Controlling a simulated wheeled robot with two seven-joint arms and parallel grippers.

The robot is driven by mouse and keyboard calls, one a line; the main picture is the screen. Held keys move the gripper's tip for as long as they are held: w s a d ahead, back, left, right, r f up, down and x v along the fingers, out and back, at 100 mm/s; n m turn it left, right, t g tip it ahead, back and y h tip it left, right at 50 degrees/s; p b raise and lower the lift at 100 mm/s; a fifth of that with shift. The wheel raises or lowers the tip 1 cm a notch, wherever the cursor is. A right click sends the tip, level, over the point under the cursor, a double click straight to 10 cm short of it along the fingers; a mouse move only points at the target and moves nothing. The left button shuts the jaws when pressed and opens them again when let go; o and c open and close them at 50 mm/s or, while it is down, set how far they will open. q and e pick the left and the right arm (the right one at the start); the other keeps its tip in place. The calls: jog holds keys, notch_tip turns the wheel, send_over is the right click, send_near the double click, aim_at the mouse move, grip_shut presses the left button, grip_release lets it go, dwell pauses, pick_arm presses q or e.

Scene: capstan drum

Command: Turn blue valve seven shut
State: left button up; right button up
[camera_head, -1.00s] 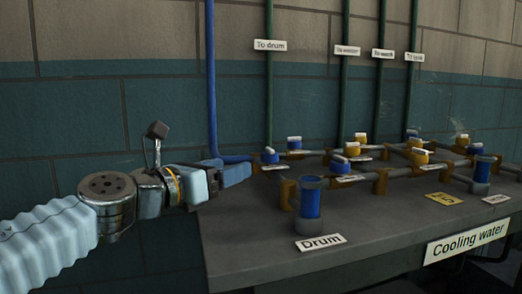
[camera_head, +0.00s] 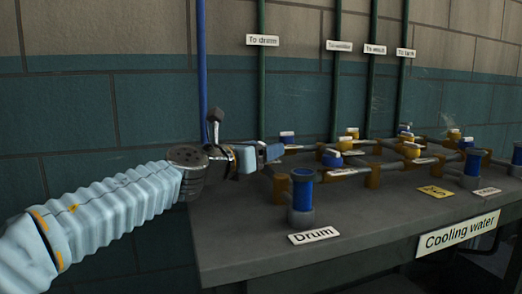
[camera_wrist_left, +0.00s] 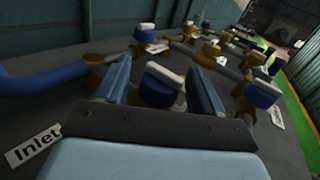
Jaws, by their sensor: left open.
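Several small blue valves with pale handles sit on the pipework of the grey bench; the tags do not show which is number seven. My left gripper (camera_head: 270,153) is at the left end of the pipework, open. In the left wrist view, one blue valve (camera_wrist_left: 162,85) with a white top stands between my left gripper's spread fingers (camera_wrist_left: 160,82), with gaps visible beside it. The gripper hides this valve in the head view. Other blue valves stand behind (camera_head: 287,138), to the right (camera_head: 332,158) and at the far right (camera_head: 405,131). My right gripper is not in view.
A blue upright cylinder (camera_head: 303,190) stands behind the Drum label (camera_head: 314,236). Yellow valves (camera_head: 411,150) and grey pipes fill the right. A blue inlet pipe (camera_wrist_left: 45,82) runs beside the Inlet label (camera_wrist_left: 33,147). The bench's front left is clear.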

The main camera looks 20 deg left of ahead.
pick_arm(q)
jog(key=shift+c, duration=0.5)
jog(key=c, duration=0.8)
jog(key=shift+c, duration=0.2)
